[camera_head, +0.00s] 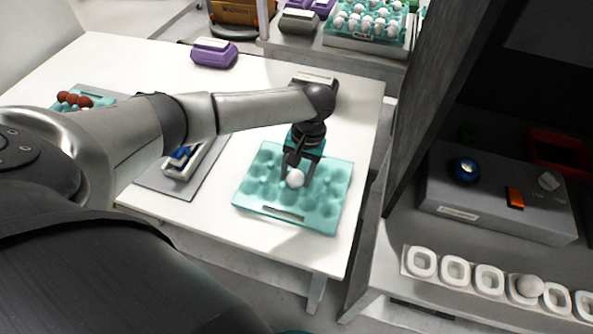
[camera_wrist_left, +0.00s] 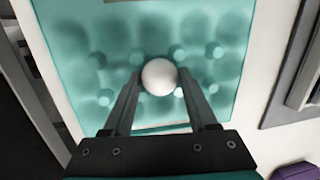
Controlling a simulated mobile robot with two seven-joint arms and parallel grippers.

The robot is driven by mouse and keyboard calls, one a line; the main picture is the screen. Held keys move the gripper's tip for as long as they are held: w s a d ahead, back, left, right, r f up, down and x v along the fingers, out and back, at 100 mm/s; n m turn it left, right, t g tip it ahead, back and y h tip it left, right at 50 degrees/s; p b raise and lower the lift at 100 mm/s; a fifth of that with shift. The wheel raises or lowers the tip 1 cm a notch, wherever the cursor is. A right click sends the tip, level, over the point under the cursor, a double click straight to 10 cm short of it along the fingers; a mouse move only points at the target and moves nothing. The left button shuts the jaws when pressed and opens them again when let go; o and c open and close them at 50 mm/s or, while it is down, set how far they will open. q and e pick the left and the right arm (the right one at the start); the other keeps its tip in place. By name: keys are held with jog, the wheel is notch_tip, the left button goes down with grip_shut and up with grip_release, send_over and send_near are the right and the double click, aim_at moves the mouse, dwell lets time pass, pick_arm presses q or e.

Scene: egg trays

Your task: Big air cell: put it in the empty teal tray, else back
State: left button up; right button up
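A white egg (camera_head: 295,178) is between the fingers of my left gripper (camera_head: 299,174), over the teal tray (camera_head: 333,208) on the white table. In the left wrist view the egg (camera_wrist_left: 159,76) is between the two fingertips (camera_wrist_left: 160,82), which come close to its sides. I cannot tell whether the fingers grip it or whether it rests in the tray. The other visible cups of this tray are empty. Another white egg (camera_head: 530,286) sits in a row of white cups (camera_head: 455,270) at the right. My right gripper is not in view.
A grey device (camera_head: 183,166) on a mat stands left of the tray. A teal tray with brown eggs (camera_head: 73,99) is at far left. Purple cartons (camera_head: 214,54) and a tray full of white eggs (camera_head: 366,22) are at the back. A dark panel (camera_head: 440,90) stands at right.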

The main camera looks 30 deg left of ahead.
pick_arm(q)
jog(key=o, duration=0.4)
jog(key=r, duration=0.5)
jog(key=w+d+r+p, duration=0.1)
jog(key=r, duration=0.4)
jog(key=w+r+p, duration=0.1)
jog(key=r, duration=0.4)
jog(key=shift+d, duration=0.4)
